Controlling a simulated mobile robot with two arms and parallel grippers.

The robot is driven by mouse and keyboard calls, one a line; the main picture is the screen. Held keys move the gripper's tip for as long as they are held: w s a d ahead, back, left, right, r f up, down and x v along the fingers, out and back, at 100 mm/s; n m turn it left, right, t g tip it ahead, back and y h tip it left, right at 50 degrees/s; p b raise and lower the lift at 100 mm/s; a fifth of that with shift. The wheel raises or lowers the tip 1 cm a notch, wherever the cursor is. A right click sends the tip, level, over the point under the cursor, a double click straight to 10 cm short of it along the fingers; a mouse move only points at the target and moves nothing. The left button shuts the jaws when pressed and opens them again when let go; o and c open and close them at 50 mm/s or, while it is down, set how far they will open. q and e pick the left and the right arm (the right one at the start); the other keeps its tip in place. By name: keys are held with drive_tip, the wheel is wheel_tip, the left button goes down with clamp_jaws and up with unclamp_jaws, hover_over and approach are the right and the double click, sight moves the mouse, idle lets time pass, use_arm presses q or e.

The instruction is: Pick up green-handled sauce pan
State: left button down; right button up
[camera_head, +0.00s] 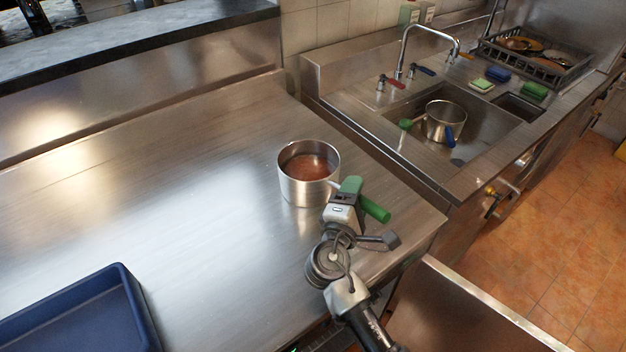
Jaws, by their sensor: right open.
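The sauce pan (297,190) is a steel pot with reddish-brown sauce inside. It stands upright on the steel counter, near the counter's right end. Its green handle (375,208) points to the lower right. My right gripper (349,190) is at the handle, close to the pan's wall, and hides part of the handle. Its jaws are open, and I cannot tell whether they touch the handle. My left gripper is not in view.
A blue tray (137,308) lies at the lower left of the counter. To the right is a sink (400,147) holding another steel pot (444,122), with a faucet (404,50) behind. A dark dish rack (575,72) stands beyond. The counter left of the pan is clear.

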drive_tip(key=shift+c, duration=0.3)
drive_tip(key=shift+s, duration=0.1)
clamp_jaws()
drive_tip(key=shift+r, duration=0.2)
